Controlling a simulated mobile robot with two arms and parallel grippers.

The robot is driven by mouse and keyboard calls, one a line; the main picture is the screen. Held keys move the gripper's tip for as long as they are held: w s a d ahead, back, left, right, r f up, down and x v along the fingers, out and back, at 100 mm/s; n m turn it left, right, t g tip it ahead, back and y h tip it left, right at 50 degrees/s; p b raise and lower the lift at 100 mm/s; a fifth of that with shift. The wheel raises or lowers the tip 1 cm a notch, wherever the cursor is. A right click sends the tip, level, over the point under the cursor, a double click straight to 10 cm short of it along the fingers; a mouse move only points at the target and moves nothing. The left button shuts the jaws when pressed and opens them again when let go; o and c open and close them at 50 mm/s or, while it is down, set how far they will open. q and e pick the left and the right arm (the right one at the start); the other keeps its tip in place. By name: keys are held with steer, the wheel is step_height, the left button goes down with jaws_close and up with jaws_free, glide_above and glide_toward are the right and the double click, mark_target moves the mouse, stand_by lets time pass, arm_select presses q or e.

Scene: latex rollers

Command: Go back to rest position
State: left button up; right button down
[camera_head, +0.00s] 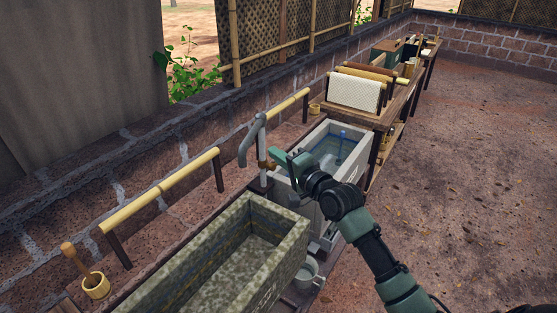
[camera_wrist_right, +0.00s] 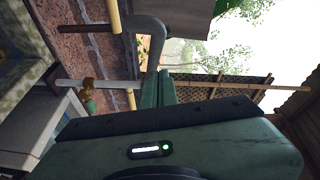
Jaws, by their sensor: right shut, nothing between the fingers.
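My right gripper (camera_head: 285,160) is shut and empty. It is beside the grey tap pipe (camera_head: 251,142) and its brass valve (camera_head: 266,165), above the gap between two stone basins. In the right wrist view its green fingers (camera_wrist_right: 167,88) are together, close to the curved grey spout (camera_wrist_right: 150,30). The brass valve (camera_wrist_right: 88,86) shows to their left there. I cannot tell whether the gripper touches the tap. My left gripper is in neither view.
A mossy stone trough (camera_head: 285,240) stands in front, and a paler water-filled basin (camera_head: 322,128) lies behind. Bamboo rails (camera_head: 165,188) run along the brick wall. A wooden table (camera_head: 375,118) with rollers stands farther back. The dirt floor (camera_head: 470,190) at right is open.

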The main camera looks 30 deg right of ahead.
steer(key=s+a+f+n+g, duration=0.3)
steer(key=s+a+f+n, duration=0.1)
steer(key=s+f, duration=0.4)
steer(key=s+a+f+n+g, duration=0.4)
steer(key=s+f, duration=0.5)
steer(key=s+f+n+g+h, duration=0.2)
steer(key=s+f+n+g, duration=0.15)
steer(key=s, duration=0.75)
steer(key=s+f+n+g+h, duration=0.1)
steer(key=s+f+n+g, duration=0.25)
steer(key=s, duration=0.75)
step_height(320, 180, down, 26)
steer(key=s+b, duration=0.1)
steer(key=b, duration=0.2)
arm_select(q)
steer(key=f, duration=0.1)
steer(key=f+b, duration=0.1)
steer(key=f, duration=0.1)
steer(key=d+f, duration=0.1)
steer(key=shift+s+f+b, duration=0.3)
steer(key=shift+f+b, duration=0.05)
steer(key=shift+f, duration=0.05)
arm_select(e)
steer(key=s+d+f+n+g, duration=0.1)
steer(key=s+d+f+g, duration=0.1)
steer(key=s+f, duration=1.6)
step_height(320, 180, down, 2)
steer(key=shift+d+f, duration=0.1)
steer(key=shift+d, duration=0.2)
